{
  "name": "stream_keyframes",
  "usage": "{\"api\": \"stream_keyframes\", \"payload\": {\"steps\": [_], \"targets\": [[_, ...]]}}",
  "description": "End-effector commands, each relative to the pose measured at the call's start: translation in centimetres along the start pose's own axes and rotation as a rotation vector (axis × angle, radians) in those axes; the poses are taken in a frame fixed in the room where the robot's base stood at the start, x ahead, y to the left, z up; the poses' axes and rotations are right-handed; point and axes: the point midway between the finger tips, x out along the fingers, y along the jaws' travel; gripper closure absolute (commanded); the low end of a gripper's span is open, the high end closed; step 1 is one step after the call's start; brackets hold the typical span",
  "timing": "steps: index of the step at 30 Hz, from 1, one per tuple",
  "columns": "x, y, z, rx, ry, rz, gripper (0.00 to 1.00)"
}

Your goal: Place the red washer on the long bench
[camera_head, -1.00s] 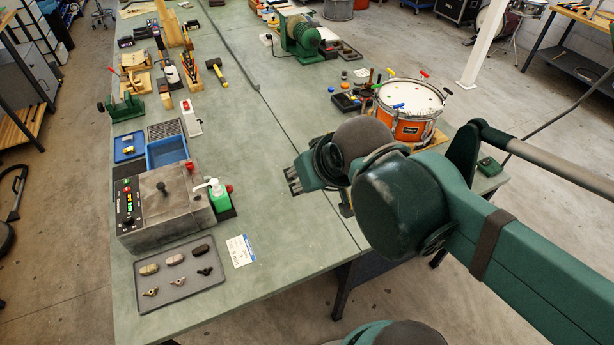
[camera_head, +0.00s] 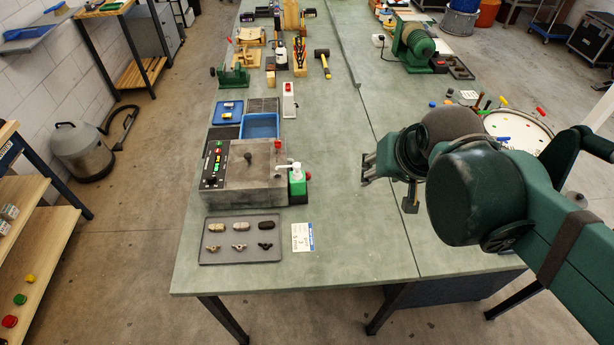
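No thing that I can clearly tell as the red washer shows. A small round red piece (camera_head: 10,321) lies on a wooden shelf at the lower left, but it is too small to tell whether it is a washer. The long bench (camera_head: 340,232) has a grey-green top and runs from the front to the back of the view. My gripper (camera_head: 368,170) is above the middle of the bench, far to the right of the red piece. Its fingers are small and partly hidden, so their opening is unclear. I see nothing held in it.
A grey control box (camera_head: 245,185), a tray of small parts (camera_head: 240,258) and a green bottle (camera_head: 298,182) stand on the bench's left side. A drum (camera_head: 520,130) is behind my arm. The bench's front middle is clear. A vacuum cleaner (camera_head: 85,150) stands on the floor at left.

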Motion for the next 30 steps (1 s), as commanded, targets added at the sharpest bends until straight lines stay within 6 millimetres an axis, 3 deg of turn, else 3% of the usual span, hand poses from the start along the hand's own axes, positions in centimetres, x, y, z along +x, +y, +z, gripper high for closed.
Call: {"api": "stream_keyframes", "payload": {"steps": [17, 30], "targets": [[4.1, -3.1, -5.5, 0.257, -0.118, 0.017, 0.62], [8.8, -5.8, -8.7, 0.450, -0.202, 0.056, 0.62]]}}
